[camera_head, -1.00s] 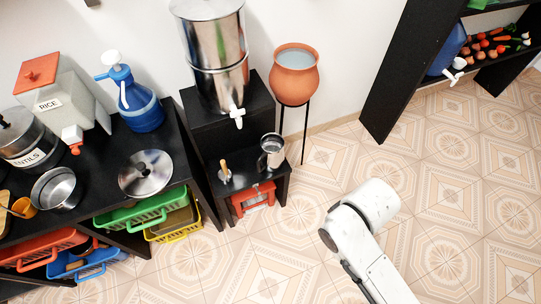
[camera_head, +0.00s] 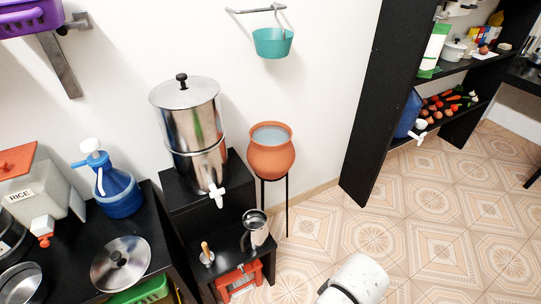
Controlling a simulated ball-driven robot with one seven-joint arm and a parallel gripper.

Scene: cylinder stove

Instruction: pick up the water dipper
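A teal, cup-shaped vessel (camera_head: 272,43) that looks like the water dipper hangs on the white wall at the top middle. Its thin handle rises to a grey metal bar (camera_head: 255,10) fixed to the wall. It hangs upright, above and behind the terracotta water pot (camera_head: 271,158), which is full of water and stands on a tall black stand. Only a white link of my arm shows at the bottom edge, on the near side of the pot and well below the dipper. My gripper is outside the picture.
A steel water filter (camera_head: 190,128) with a white tap stands on a black stepped stand, with a steel mug (camera_head: 255,228) on its lower step. A black shelf (camera_head: 380,110) stands at the right. Tiled floor (camera_head: 390,240) is clear at the lower right.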

